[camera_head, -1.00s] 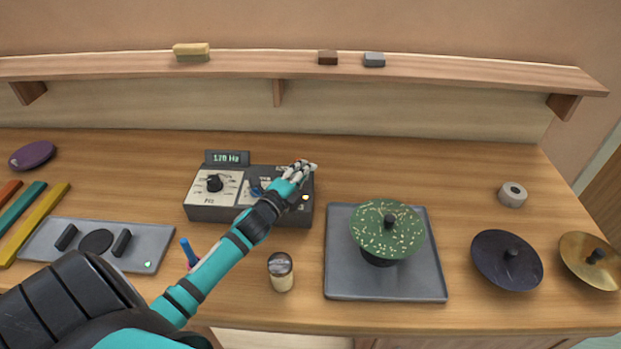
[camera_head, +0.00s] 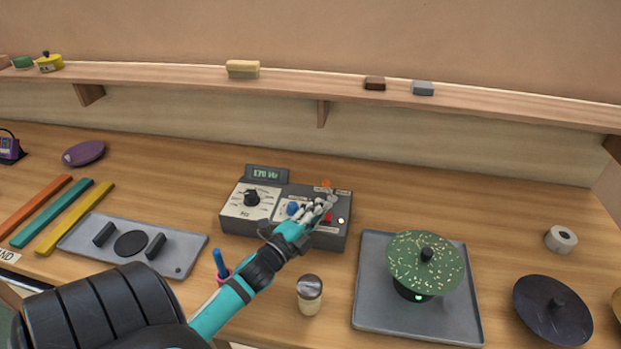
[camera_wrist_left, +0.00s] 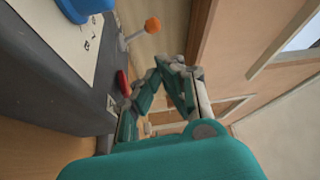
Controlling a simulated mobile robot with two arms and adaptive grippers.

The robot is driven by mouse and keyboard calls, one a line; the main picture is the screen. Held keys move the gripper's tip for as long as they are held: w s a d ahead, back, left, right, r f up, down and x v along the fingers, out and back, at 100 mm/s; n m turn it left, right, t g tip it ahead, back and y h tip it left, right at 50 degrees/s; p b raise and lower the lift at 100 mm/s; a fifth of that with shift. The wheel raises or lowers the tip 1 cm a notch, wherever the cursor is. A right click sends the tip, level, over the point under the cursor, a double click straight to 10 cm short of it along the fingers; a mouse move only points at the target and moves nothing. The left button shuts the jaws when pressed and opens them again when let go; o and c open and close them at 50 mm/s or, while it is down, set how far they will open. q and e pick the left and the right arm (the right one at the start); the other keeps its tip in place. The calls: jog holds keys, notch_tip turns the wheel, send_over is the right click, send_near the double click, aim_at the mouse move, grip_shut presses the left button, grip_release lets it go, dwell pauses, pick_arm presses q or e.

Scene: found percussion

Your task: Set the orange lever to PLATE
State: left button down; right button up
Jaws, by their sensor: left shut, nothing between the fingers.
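The orange lever's round knob (camera_head: 326,184) shows at the back right of the grey control box (camera_head: 238,233), just beyond my left fingers. The labels beside it are too small to read surely. In the left wrist view the orange knob (camera_wrist_left: 153,26) stands on a thin pale stem beside the box face, apart from my fingers. My left gripper (camera_head: 326,204) is shut and empty above the box's right part, partly hiding its panel and a red control (camera_head: 327,218). It also shows in the wrist view (camera_wrist_left: 177,64). My right gripper is out of view.
A green speckled disc (camera_head: 420,262) stands on a grey tray (camera_head: 375,318) with a green light lit. A shaker jar (camera_head: 310,294) stands near my left forearm. A second grey tray (camera_head: 188,250) lies left, its small lamp dark. A shelf (camera_head: 290,83) runs behind.

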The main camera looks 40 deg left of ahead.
pick_arm(q)
jog(key=shift+s+d+f, duration=0.1)
jog(key=shift+s, duration=1.05)
jog(key=shift+s+d+f, duration=0.1)
jog(key=shift+s, duration=1)
